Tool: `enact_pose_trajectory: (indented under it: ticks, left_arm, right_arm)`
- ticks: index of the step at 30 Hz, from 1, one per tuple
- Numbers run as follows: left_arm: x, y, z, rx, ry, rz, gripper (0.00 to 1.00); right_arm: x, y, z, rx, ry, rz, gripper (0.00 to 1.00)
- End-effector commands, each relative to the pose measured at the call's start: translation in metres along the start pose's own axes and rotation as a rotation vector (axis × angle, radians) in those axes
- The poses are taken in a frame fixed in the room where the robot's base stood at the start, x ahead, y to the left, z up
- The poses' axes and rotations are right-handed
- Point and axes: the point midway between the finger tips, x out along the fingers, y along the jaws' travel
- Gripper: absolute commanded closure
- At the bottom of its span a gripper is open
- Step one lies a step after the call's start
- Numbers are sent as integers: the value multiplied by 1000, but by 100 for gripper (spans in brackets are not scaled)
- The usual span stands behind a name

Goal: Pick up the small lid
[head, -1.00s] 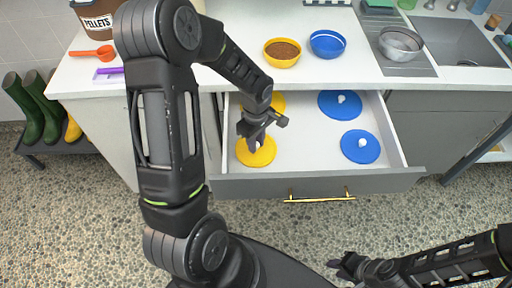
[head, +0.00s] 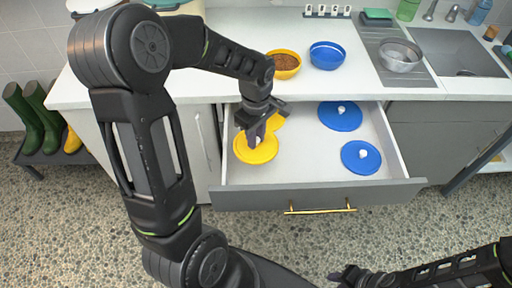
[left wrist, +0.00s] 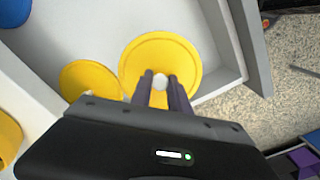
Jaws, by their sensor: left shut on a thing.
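My left gripper (head: 257,138) is shut on the white knob of the front yellow lid (head: 244,151), in the left part of the open drawer (head: 232,176). In the left wrist view this yellow lid (left wrist: 160,48) lies flat between and beyond my fingers (left wrist: 160,85), and looks slightly raised off the drawer floor. A second yellow lid (head: 274,122) is behind it, partly hidden by the gripper; it also shows in the left wrist view (left wrist: 86,78). Two blue lids (head: 340,118) (head: 361,160) lie in the right part. My right gripper (head: 345,274) is low in the head view.
The drawer's front panel with a gold handle (head: 320,207) and its side walls surround the lids. Green boots (head: 30,115) stand at left.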

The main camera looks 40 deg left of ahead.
Motion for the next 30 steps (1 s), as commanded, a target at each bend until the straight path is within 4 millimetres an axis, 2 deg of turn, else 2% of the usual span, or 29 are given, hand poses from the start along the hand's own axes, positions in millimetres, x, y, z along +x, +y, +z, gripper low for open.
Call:
enact_pose_trajectory:
  ticks: [3, 6, 25, 30]
  left_arm:
    - [-14, 1, 0, 0, 0, 2, 100]
    - [-18, 0, 0, -1, -1, 1, 100]
    - [-18, 0, 0, 0, 0, 0, 100]
    - [-28, 8, -7, 8, 3, -2, 100]
  right_arm:
    - [1, 0, 0, 0, 1, -1, 71]
    - [1, 0, 0, 0, 1, -1, 71]
    - [1, 0, 0, 0, 1, -1, 71]
    - [-5, -2, 0, 1, 0, 1, 71]
